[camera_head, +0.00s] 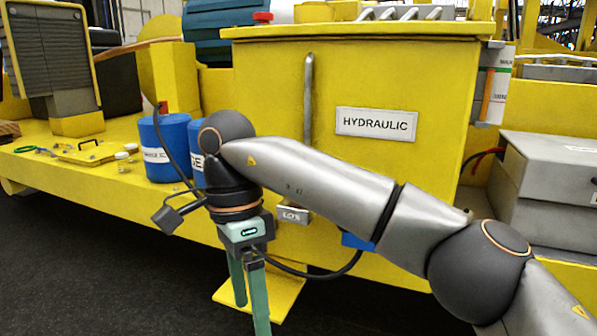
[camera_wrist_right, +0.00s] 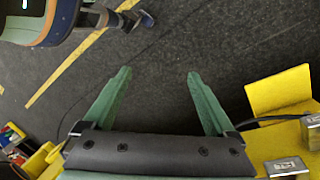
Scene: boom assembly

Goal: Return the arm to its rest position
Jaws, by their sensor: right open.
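My right arm comes in from the right in the head view. Its gripper (camera_head: 249,292) points down in front of the yellow machine, with green fingers. In the right wrist view the two fingers of the right gripper (camera_wrist_right: 158,78) are spread wide apart with nothing between them, above dark floor. My left gripper does not show in the head view.
A yellow tank (camera_head: 262,95) with a HYDRAULIC label stands behind the arm. Blue cylinders (camera_head: 163,146) stand close left of the wrist. A yellow step (camera_head: 283,290) juts out low behind the fingers. Grey boxes (camera_head: 545,180) are at the right. Dark floor (camera_head: 90,265) is clear at lower left.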

